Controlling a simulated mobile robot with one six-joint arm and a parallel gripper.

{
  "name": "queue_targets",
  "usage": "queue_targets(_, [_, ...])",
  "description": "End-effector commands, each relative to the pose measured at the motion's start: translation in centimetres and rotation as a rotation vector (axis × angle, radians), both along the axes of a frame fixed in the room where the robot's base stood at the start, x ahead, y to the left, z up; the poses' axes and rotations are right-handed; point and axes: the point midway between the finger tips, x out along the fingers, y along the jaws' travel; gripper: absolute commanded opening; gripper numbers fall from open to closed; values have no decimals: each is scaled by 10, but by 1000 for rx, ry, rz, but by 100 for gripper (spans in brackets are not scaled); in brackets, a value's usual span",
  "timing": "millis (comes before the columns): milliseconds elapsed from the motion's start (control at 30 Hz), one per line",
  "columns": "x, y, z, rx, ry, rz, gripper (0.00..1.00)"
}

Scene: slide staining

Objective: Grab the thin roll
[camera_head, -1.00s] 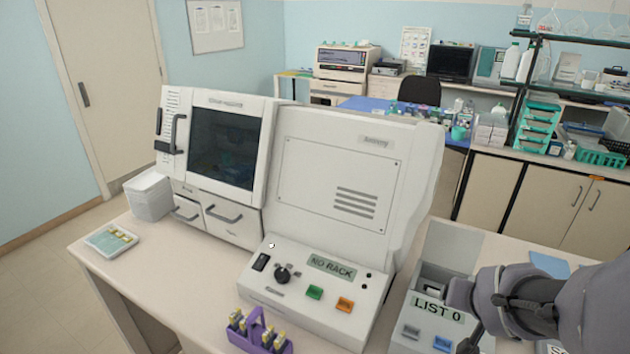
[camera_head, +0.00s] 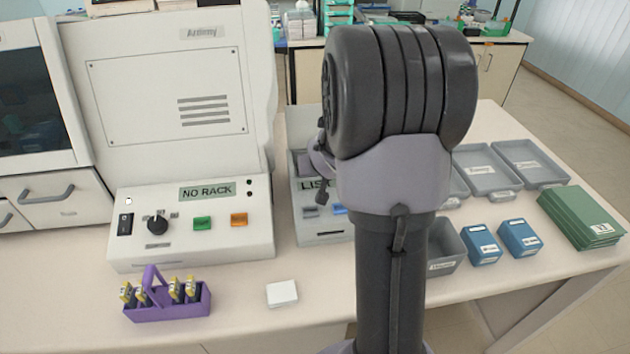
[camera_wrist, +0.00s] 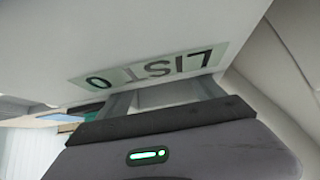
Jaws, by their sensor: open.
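I cannot make out a thin roll in any view. The small white-grey device with the "LIST 0" label (camera_head: 320,236) stands on the bench, partly hidden behind my arm in the head view. In the wrist view its label (camera_wrist: 150,67) shows upside down, close beyond my fingers. My gripper (camera_wrist: 165,97) is open there, with its two grey fingers apart and no held object visible between them. The head view hides my gripper behind my arm.
The large machine with the "NO RACK" display (camera_head: 207,190) stands left of the label device. A purple slide rack (camera_head: 168,311) and a white block (camera_head: 282,293) lie in front. Blue boxes (camera_head: 519,238), grey trays (camera_head: 530,165) and green folders (camera_head: 580,218) are at right.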

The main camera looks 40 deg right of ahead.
Motion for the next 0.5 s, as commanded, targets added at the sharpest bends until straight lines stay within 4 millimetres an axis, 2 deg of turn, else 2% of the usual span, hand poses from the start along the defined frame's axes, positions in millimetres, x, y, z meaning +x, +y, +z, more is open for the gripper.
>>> queue_targets(33, [5,-3,-11,0,0,0,77])
queue_targets(100, [10,-6,-16,0,0,0,77])
queue_targets(333, [12,-7,-15,-1,-1,0,77])
queue_targets(367, [12,-7,-15,-1,-1,0,74])
queue_targets(500, [12,-7,-15,-1,-1,0,46])
